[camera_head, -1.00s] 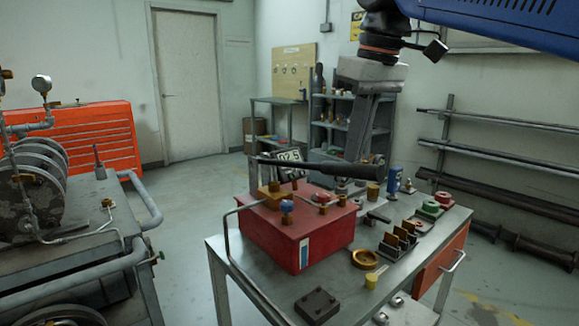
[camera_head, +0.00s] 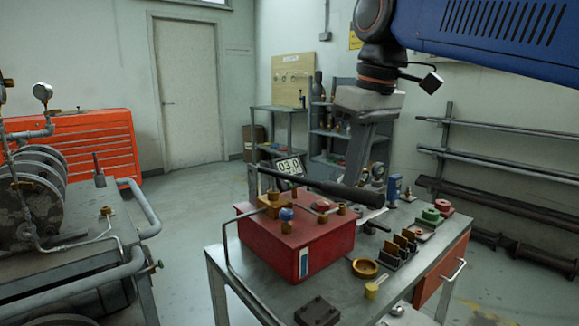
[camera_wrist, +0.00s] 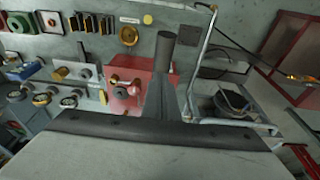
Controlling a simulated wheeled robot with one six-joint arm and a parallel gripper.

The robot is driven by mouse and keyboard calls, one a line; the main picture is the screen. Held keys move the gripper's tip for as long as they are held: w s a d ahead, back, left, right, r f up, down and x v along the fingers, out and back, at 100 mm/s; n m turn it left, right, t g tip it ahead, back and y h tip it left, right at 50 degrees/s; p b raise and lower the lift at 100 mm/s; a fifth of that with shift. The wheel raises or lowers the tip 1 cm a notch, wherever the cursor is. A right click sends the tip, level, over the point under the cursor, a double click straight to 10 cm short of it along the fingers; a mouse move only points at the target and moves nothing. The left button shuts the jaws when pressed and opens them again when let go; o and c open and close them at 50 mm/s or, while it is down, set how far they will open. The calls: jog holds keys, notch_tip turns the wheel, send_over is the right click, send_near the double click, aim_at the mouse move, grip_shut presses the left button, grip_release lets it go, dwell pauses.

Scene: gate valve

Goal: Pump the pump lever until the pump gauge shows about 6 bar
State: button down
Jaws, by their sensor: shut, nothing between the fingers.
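The red pump box (camera_head: 296,240) stands on the grey cart, with brass and blue fittings on top. Its black pump lever (camera_head: 325,188) runs above the box, its handle end at the right tilted down. In the wrist view my shut fingers (camera_wrist: 161,100) reach toward the dark lever (camera_wrist: 165,50), with the red box (camera_wrist: 130,85) beyond.
The cart top (camera_head: 240,285) also holds a dark block (camera_head: 317,311), a brass ring (camera_head: 365,268), a slotted rack and several valve parts. A machine with grey pipe rails (camera_head: 75,280) stands at the left. Open floor lies between it and the cart.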

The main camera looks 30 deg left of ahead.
notch_tip(320, 180, down, 9)
jog(key=shift+f, duration=0.2)
dwell(0.5)
notch_tip(320, 180, up, 12)
jog(key=shift+r, duration=0.15)
dwell(0.5)
jog(key=shift+f, duration=2.75)
jog(key=shift+r, duration=0.1)
jog(key=shift+r, duration=2.65)
jog(key=shift+f, duration=0.1)
